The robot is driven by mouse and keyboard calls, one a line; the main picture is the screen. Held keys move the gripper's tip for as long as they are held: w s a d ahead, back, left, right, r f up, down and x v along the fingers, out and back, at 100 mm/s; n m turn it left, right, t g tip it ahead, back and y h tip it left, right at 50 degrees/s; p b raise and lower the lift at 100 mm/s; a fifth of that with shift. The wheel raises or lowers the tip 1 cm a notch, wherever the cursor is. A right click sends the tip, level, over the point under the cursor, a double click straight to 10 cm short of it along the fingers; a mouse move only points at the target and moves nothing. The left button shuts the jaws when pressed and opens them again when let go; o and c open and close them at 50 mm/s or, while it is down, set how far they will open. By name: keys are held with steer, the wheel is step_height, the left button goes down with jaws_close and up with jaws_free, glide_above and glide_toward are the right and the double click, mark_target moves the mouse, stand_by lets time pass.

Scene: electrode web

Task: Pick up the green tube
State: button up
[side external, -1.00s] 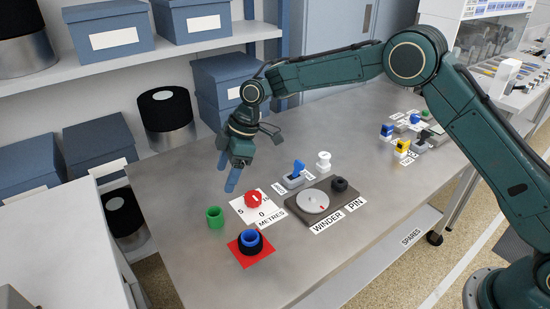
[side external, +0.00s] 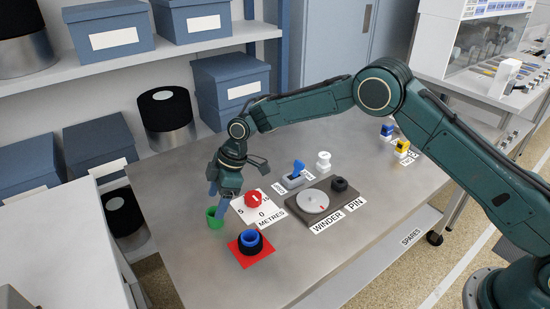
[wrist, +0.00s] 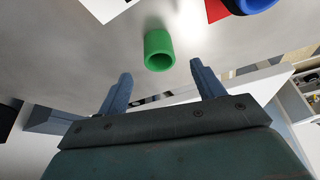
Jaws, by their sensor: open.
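The green tube (side external: 213,221) stands upright on the grey metal table, near its left front part. In the wrist view the green tube (wrist: 158,50) shows beyond the fingertips, roughly centred between them. My gripper (side external: 217,200) is open and hangs just above and beside the tube in the side external view. In the wrist view both fingers of my gripper (wrist: 157,70) are spread with nothing between them. Part of the tube's upper rim is close to or overlapped by a finger in the side external view; contact cannot be told.
A blue-and-black roll (side external: 250,242) sits on a red square (side external: 266,258) close to the tube. A red knob (side external: 253,199) on a white dial card lies to the right. The winder plate (side external: 296,205) is farther right. The table left of the tube is clear.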

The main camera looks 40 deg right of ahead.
mark_target(213, 213)
steer(key=shift+x, duration=2.55)
steer(key=c, duration=1.1)
